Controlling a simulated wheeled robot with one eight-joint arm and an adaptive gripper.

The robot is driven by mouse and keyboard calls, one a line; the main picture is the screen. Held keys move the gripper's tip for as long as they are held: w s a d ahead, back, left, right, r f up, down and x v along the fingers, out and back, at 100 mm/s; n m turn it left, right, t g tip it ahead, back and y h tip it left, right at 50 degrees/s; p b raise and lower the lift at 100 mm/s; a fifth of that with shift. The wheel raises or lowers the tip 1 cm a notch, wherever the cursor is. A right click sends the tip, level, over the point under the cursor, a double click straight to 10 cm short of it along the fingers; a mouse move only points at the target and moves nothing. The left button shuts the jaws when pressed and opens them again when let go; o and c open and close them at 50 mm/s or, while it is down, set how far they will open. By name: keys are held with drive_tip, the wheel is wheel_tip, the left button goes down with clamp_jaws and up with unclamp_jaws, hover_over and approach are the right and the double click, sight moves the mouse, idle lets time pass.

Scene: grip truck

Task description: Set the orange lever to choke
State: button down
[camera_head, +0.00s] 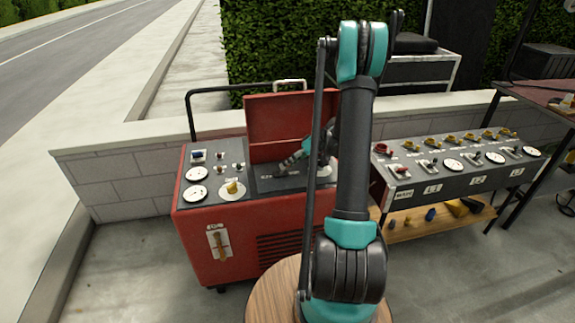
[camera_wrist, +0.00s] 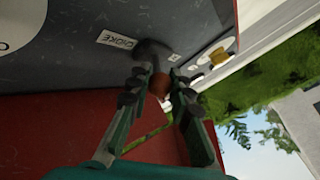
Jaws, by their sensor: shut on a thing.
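The red machine (camera_head: 245,225) has a dark top panel, and my gripper (camera_head: 287,163) is over its right part, low beside a partly covered label. In the wrist view, my gripper's two fingers (camera_wrist: 158,92) close around a lever with a rounded orange-brown knob (camera_wrist: 160,86). The lever rises from a dark base (camera_wrist: 152,48) on the panel. A white CHOKE label (camera_wrist: 116,39) is next to that base. The arm and fingers hide this lever in the head view. Another orange-brown lever (camera_head: 220,243) hangs on a white plate on the machine's front face.
Gauges (camera_head: 195,192) and a yellow knob (camera_head: 232,187) sit on the panel's left part. A raised red lid (camera_head: 279,125) stands behind my gripper. A grey control bench (camera_head: 455,165) with several switches is at the right. A low block wall (camera_head: 115,165) runs behind.

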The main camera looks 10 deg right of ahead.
drive_tip(key=c, duration=1.3)
unclamp_jaws()
drive_tip(key=shift+c, duration=0.2)
